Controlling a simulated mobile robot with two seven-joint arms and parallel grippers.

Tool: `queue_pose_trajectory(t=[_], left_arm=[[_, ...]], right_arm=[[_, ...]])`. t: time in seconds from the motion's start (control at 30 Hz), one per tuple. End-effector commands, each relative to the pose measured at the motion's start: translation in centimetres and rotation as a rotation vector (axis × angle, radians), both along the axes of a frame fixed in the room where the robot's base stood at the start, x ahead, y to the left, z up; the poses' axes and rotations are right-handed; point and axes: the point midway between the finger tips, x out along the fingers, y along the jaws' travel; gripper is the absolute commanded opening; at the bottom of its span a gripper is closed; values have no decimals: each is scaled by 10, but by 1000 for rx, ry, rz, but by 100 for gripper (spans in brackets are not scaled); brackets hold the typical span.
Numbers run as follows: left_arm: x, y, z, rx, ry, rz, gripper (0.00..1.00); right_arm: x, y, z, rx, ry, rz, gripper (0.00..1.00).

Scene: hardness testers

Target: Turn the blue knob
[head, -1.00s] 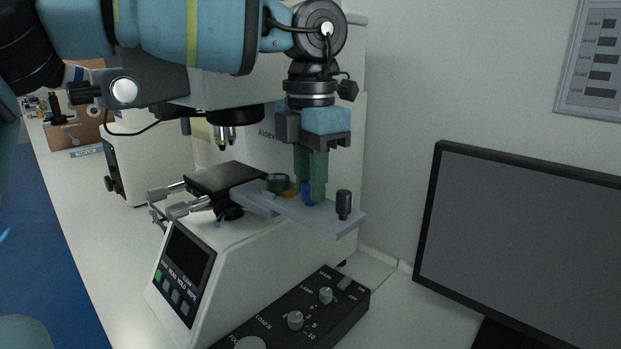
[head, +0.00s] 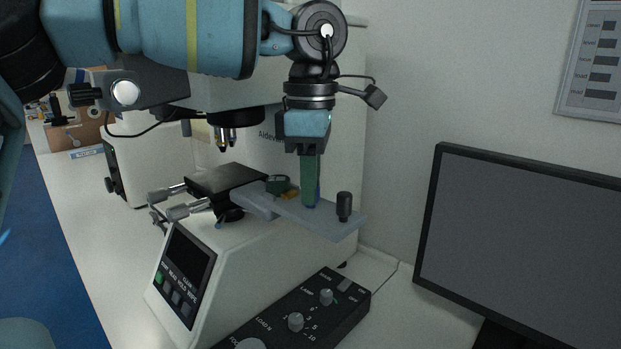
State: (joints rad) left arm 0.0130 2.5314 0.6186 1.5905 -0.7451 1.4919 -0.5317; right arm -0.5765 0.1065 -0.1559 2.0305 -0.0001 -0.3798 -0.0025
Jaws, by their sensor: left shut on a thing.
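My left gripper (head: 310,203) points straight down over the grey plate (head: 283,205) at the tester's stage. Its green fingers are seen edge-on, one behind the other. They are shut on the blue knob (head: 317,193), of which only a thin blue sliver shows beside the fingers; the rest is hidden. A dark green round piece (head: 277,184) and a small orange piece (head: 291,194) sit on the plate to the left of the fingers. A black knob (head: 344,206) stands upright on the plate to the right. My right gripper is not in view.
The white hardness tester (head: 250,262) with its dark display carries the plate. A black control box (head: 300,315) with grey knobs lies in front. A monitor (head: 525,250) stands at the right. A black stage (head: 227,179) with metal micrometers is left of the plate.

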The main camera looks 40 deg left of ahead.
Motion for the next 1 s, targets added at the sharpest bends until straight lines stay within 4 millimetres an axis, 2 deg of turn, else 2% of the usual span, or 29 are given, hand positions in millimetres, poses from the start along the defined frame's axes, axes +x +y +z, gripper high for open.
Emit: queue_pose_trajectory(t=[0.57, 0.6, 0.73, 1.0], left_arm=[[0, 0, 0, 0, -1, -37, 1], [0, 0, 0, 0, -1, -37, 27], [0, 0, 0, 0, -1, -36, 44], [0, 0, 0, 1, -1, -35, 46]], right_arm=[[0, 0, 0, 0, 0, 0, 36], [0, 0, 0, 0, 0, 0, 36], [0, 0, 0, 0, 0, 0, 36], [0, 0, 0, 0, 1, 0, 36]])
